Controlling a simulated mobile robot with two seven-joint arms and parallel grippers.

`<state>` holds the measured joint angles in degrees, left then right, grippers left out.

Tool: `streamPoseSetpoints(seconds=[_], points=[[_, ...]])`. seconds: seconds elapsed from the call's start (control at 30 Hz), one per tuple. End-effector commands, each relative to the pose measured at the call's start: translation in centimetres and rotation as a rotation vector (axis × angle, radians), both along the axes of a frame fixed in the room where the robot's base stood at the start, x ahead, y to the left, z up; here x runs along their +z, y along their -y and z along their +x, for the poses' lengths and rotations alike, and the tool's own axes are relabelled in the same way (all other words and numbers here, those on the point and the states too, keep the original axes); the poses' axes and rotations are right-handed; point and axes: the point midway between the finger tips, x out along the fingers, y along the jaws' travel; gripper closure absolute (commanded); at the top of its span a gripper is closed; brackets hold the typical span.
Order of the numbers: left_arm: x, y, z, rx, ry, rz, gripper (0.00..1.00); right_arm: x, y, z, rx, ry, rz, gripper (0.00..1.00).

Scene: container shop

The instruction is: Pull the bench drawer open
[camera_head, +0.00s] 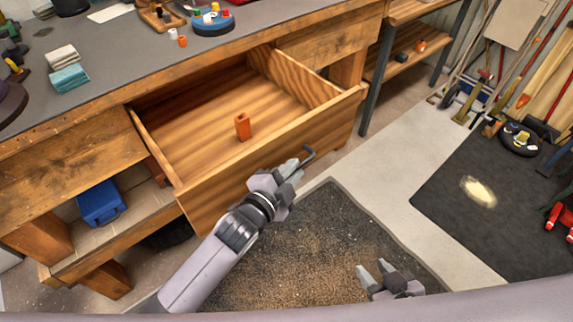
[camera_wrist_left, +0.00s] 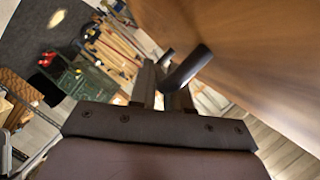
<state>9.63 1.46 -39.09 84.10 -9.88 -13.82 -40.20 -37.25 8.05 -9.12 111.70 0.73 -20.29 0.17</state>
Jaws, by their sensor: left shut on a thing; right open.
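The wooden bench drawer (camera_head: 205,187) stands well out from the bench (camera_head: 75,150), and its inside is in sight. A small orange-brown block (camera_head: 242,127) stands upright on the drawer's floor. A dark bar handle (camera_head: 309,156) is on the drawer's front. My left gripper (camera_head: 291,170) is shut on the handle, in front of the drawer face. In the left wrist view the handle (camera_wrist_left: 188,66) lies between the fingers, beside the drawer's wooden front (camera_wrist_left: 265,50). My right gripper (camera_head: 374,273) is open and empty, low over the floor mat, away from the drawer.
The bench top holds folded cloths (camera_head: 67,72) and a blue round tray (camera_head: 212,24). A blue box (camera_head: 100,203) sits on the lower shelf. A dark mat (camera_head: 310,235) lies before the drawer. Long-handled tools (camera_head: 540,90) lean at the right. The pale floor between the mats is clear.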

Motion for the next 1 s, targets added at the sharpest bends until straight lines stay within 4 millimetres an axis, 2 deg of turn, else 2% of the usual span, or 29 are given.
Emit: streamPoseSetpoints(seconds=[0.57, 0.6, 0.63, 1.0], points=[[-0.05, 0.35, -0.49, 0.0, -0.001, 0.0, 1.0, 0.2, -0.02, 0.02, 0.0, 0.001, 0.0, 0.57], [-0.05, 0.35, -0.49, 0.0, -0.001, 0.0, 0.7, 0.2, -0.02, 0.02, 0.0, 0.001, 0.0, 0.57], [-0.05, 0.34, -0.49, 0.0, -0.001, 0.0, 0.62, 0.2, -0.02, 0.02, 0.0, 0.001, 0.0, 0.57], [0.01, 0.14, -0.68, 0.001, 0.0, 0.0, 0.62, 0.23, -0.01, 0.02, 0.0, 0.001, 0.0, 0.57]])
